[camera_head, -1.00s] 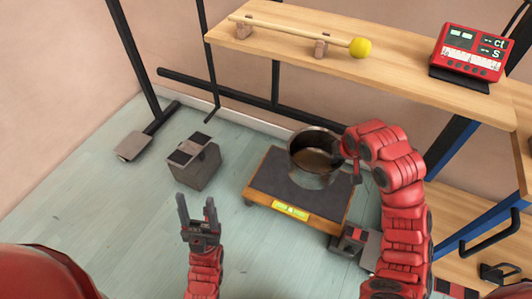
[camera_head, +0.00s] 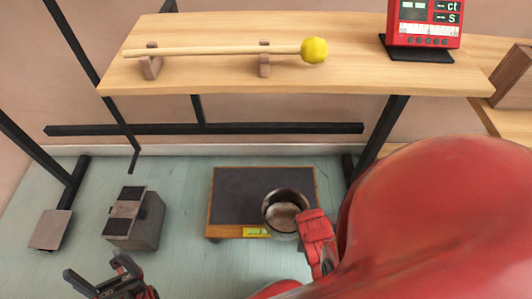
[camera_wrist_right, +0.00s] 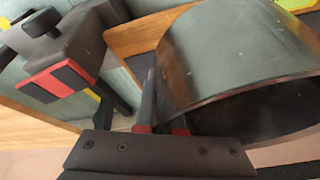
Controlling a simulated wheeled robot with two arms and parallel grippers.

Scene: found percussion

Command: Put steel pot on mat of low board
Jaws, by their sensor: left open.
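The steel pot (camera_head: 285,212) is a round, open, shiny vessel. In the head view it overlaps the front right corner of the low board (camera_head: 221,231), which has a wooden edge and a dark mat (camera_head: 255,190). I cannot tell its exact height over the board. My right gripper (camera_wrist_right: 165,112) is shut on the pot's wall near the rim; the pot (camera_wrist_right: 235,60) fills much of the right wrist view. The red right arm hides the gripper's fingers in the head view. My left gripper (camera_head: 93,266) is open and empty at the lower left, apart from the board.
A grey block with dark pads (camera_head: 148,225) and a flat metal plate (camera_head: 49,230) stand on the floor left of the board. A wooden shelf (camera_head: 220,72) above carries a yellow-headed mallet (camera_head: 313,50) and a red device (camera_head: 425,22). A yellow-green level (camera_head: 255,232) sits at the board's front edge.

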